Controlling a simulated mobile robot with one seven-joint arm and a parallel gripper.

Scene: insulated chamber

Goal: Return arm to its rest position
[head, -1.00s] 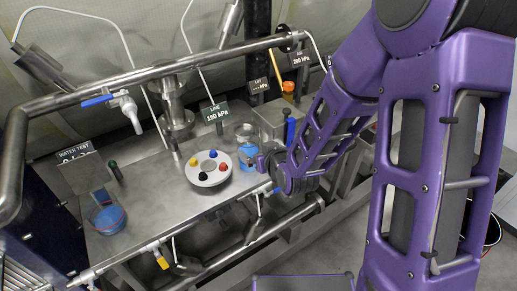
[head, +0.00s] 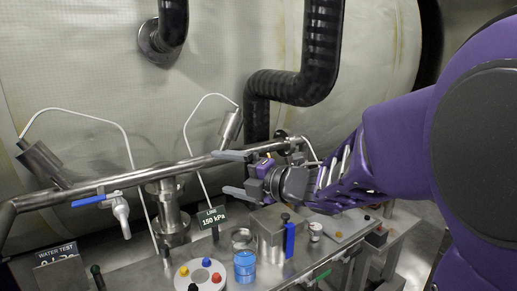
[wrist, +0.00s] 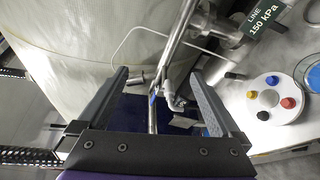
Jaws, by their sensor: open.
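My purple arm (head: 400,150) comes in from the right of the head view, raised and stretched over the right part of the bench. My gripper (head: 236,173) points left near the horizontal steel pipe, above the bench top. Its two grey fingers stand wide apart with nothing between them. In the wrist view my gripper (wrist: 158,76) is open and empty. The steel pipe and a blue-handled tap show beyond the gap between the fingers. I cannot tell how close the fingers are to the pipe.
The steel pipe (head: 130,181) crosses above the bench. The round plate with coloured knobs (head: 202,279), a blue container (head: 244,266) and the LINE 150 kPa sign (head: 211,217) are below my gripper. A black hose (head: 300,85) hangs behind.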

